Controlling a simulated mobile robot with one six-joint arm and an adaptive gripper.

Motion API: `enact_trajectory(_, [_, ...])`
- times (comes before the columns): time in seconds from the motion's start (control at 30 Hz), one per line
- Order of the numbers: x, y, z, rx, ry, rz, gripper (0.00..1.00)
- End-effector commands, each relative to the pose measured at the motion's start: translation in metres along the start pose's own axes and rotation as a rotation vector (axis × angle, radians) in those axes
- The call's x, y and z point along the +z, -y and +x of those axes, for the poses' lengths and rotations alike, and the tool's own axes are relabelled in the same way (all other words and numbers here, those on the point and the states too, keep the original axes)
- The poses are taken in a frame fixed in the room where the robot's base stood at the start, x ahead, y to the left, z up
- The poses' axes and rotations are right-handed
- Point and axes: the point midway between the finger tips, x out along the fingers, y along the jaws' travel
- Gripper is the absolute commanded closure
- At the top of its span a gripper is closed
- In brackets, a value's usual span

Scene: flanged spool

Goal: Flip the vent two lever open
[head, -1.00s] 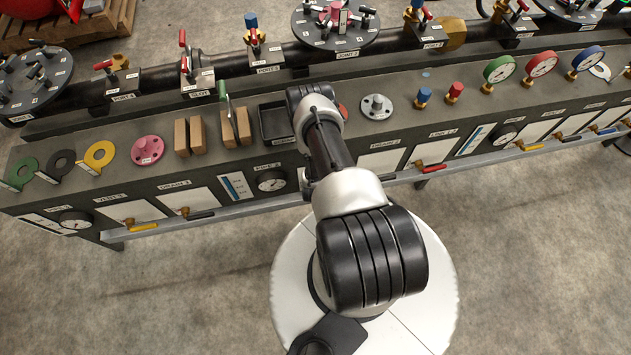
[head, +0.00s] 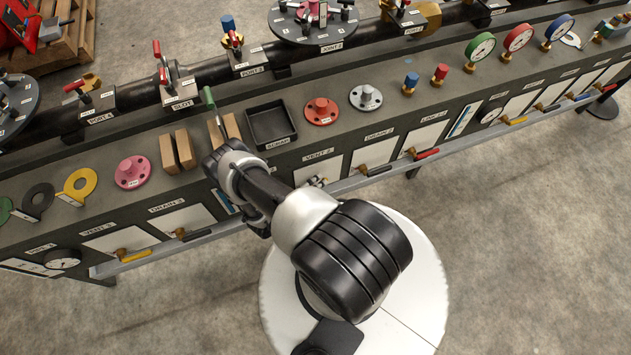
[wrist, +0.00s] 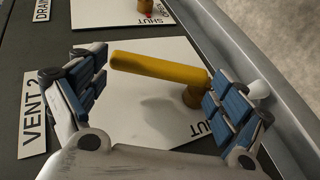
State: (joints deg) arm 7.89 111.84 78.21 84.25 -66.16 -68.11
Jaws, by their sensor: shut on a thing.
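The vent two lever (wrist: 160,68) is a yellow bar on a brass-coloured stem, over a white plate (wrist: 140,115) with SHUT printed near its right edge. The VENT 2 label (wrist: 33,113) lies left of the plate. My gripper (wrist: 155,95) has one blue-padded finger by the lever's free left end and the other by its stem end. It is shut on the lever, spanning it lengthwise. In the head view the VENT 2 label (head: 318,155) shows on the bench front, but my arm hides the lever and most of my gripper.
The DRAIN 2 plate (head: 374,153) with its lever is right of vent two. A pale rail (wrist: 262,85) runs along the bench's lower edge. A black tray (head: 272,125) and an orange flange (head: 321,110) sit on the bench top above. The floor in front is clear.

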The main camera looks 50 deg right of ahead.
Motion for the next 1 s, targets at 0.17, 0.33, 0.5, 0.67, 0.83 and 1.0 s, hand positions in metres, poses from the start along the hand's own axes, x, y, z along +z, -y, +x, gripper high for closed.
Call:
enact_trajectory(0.17, [-0.0004,0.0008,-0.0007,0.052,-0.001,-0.023,0.52])
enact_trajectory(0.33, [-0.0010,0.0007,-0.0009,0.073,-0.001,-0.033,0.52])
enact_trajectory(0.5, [-0.0012,0.0004,-0.0009,0.078,-0.001,-0.034,0.52])
enact_trajectory(0.67, [-0.0015,0.0003,-0.0008,0.078,-0.002,-0.034,0.52])
enact_trajectory(0.83, [-0.0016,0.0002,-0.0008,0.078,-0.002,-0.034,0.03])
enact_trajectory(1.0, [-0.0011,0.0004,-0.0009,0.077,-0.001,-0.033,0.00])
